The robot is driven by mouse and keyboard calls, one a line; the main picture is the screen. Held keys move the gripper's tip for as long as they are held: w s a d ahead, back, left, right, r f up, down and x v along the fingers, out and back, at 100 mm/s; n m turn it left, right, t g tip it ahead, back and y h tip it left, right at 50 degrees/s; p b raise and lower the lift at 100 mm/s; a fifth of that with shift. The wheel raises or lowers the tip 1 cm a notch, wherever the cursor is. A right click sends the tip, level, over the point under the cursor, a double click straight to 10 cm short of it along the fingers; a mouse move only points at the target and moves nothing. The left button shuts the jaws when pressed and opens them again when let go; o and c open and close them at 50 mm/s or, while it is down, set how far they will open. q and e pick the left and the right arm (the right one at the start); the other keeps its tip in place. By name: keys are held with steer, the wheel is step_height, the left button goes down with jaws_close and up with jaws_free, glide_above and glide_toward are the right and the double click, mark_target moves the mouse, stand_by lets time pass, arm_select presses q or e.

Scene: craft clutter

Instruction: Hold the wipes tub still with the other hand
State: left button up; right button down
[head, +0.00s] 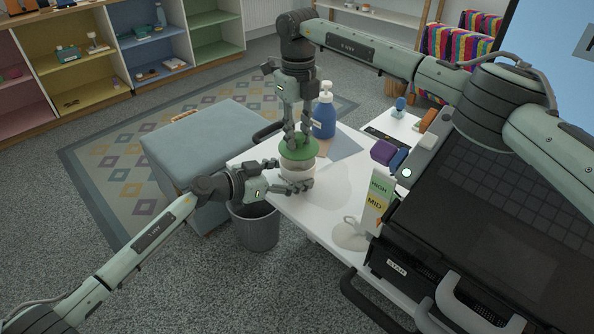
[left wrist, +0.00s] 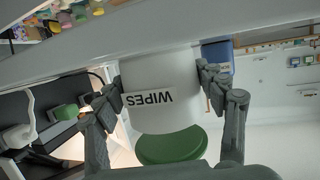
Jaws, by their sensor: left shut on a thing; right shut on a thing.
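The wipes tub (head: 297,172) is white with a green lid (head: 297,151) and stands upright on the white table. My left gripper (head: 288,177) reaches in from the left and is shut around the tub's body. In the left wrist view the tub (left wrist: 160,78) appears upside down between both fingers, its "WIPES" label showing, with the green lid (left wrist: 172,147) below in the picture. My right gripper (head: 298,141) points down from above and is shut on the lid. I cannot tell whether the lid is loose from the tub.
A blue pump bottle (head: 324,118) stands just behind the tub. A grey bin (head: 255,228) stands below the table's left edge.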

arm_select(q)
steer(key=shift+s+f, duration=0.1)
steer(key=shift+f, duration=0.05)
arm_select(e)
steer(key=w+d+r, duration=0.4)
steer(key=d, duration=0.2)
steer(key=shift+d, duration=0.4)
steer(key=shift+w, duration=0.1)
arm_select(q)
steer(key=o, duration=1.5)
steer(key=shift+a, duration=0.1)
steer(key=v, duration=1.1)
steer(key=shift+s+a+r, duration=0.2)
steer(key=shift+s+r, duration=0.05)
steer(key=shift+r, duration=0.05)
